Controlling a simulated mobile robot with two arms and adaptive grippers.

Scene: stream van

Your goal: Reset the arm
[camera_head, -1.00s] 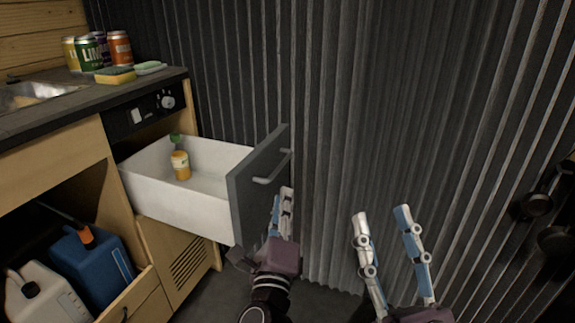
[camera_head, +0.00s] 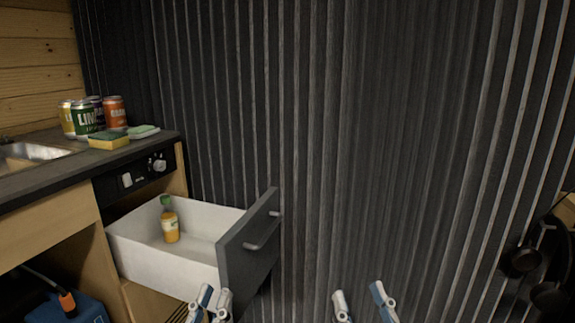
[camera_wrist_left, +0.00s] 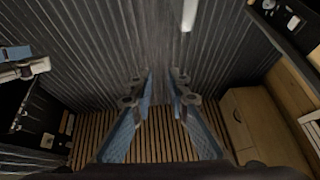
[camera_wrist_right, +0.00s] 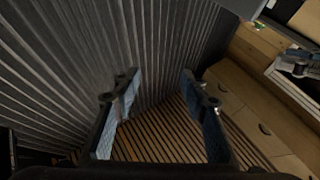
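My left gripper (camera_head: 214,291) is at the bottom of the head view, below and in front of the open drawer's front panel. Its fingers stand apart with nothing between them, as the left wrist view (camera_wrist_left: 164,78) also shows. My right gripper (camera_head: 358,289) is to its right at the bottom edge, before the corrugated wall. Its fingers are wide apart and empty, also in the right wrist view (camera_wrist_right: 158,75). Both arms are mostly out of the head view. Neither gripper appears to touch anything.
A white drawer (camera_head: 160,264) with a grey front (camera_head: 247,243) and handle stands open, holding a yellow-orange bottle (camera_head: 170,226). Cans (camera_head: 84,119) and sponges (camera_head: 109,140) sit on the counter (camera_head: 50,173). Pans (camera_head: 522,259) hang at right. Space before the corrugated wall (camera_head: 340,150) is clear.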

